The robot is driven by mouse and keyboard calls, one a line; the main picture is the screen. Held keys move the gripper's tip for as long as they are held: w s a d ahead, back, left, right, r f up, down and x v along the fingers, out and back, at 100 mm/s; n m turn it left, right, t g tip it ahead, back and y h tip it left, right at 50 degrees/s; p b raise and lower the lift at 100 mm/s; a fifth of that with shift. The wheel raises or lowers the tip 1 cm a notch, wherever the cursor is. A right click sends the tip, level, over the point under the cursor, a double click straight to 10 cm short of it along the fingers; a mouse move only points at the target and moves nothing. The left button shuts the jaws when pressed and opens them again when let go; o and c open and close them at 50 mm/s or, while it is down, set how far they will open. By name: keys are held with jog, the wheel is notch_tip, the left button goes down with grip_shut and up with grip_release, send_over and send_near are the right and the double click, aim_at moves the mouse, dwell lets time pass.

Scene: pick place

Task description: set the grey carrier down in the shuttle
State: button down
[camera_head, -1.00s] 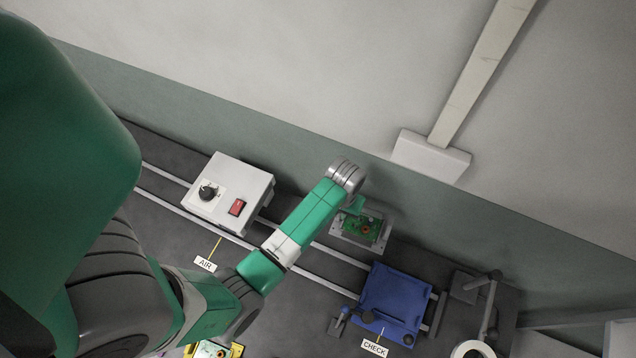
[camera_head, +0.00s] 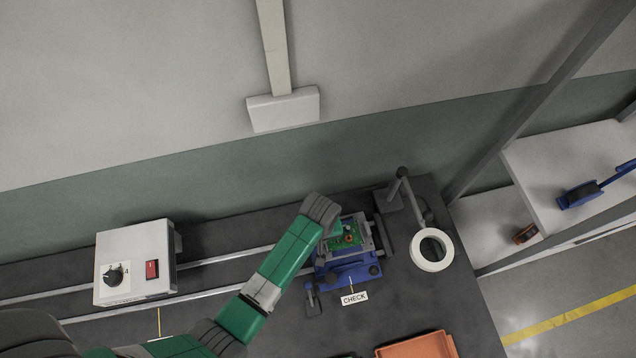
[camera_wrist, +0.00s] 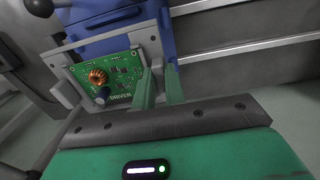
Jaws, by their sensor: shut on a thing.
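The grey carrier (camera_head: 367,229) holds a green circuit board (camera_head: 343,242) with a copper coil. In the head view it overlaps the blue shuttle (camera_head: 352,277), which sits on the rails behind the CHECK label. The wrist view shows the carrier (camera_wrist: 63,88) in front of the blue shuttle (camera_wrist: 110,38), which shows past its far edge and right side. My gripper (camera_wrist: 160,88) is shut on the carrier's near right edge. I cannot tell whether the carrier touches the shuttle or hangs just above it. My wrist hides part of the carrier's left side in the head view.
A ring lamp (camera_head: 432,250) on a jointed stand is close right of the shuttle. A white control box (camera_head: 135,262) with knob and red switch stands left on the rails (camera_head: 215,260). An orange tray (camera_head: 418,346) lies at the front edge. A wall is behind.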

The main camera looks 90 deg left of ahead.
notch_tip(320, 180, down, 6)
jog(key=b, duration=0.5)
jog(key=shift+r, duration=0.25)
jog(key=shift+f+b, duration=0.35)
jog(key=shift+f, duration=0.2)
jog(key=shift+f, duration=0.2)
jog(key=shift+f, duration=0.2)
jog(key=shift+f, duration=0.15)
dwell(0.5)
jog(key=shift+f, duration=0.25)
